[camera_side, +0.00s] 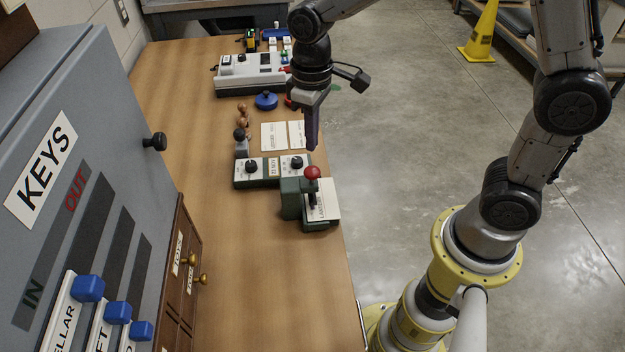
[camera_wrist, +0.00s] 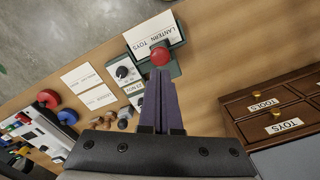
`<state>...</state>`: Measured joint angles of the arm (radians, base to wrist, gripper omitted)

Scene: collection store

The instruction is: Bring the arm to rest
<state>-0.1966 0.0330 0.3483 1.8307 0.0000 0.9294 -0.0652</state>
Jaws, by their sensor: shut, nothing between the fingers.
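My gripper (camera_side: 312,147) is shut and empty, fingers pointing down above the bench near its right edge. In the wrist view its dark fingers (camera_wrist: 161,72) are together, and their tips appear just below the red ball knob (camera_wrist: 160,56) of a lever box. In the side view the red knob (camera_side: 312,173) stands on a green box with a white label, below the fingertips in the picture. I cannot tell the exact gap between fingertips and knob. My arm is raised and bent over from the right.
The wooden bench (camera_side: 240,285) holds a dial box (camera_side: 271,168), white cards (camera_side: 274,136), a blue round knob (camera_side: 266,100) and a white machine (camera_side: 250,75). A grey KEYS cabinet (camera_side: 95,130) and wooden drawers (camera_side: 181,265) stand left. Bare floor (camera_side: 400,130) lies right, with a yellow cone (camera_side: 482,35).

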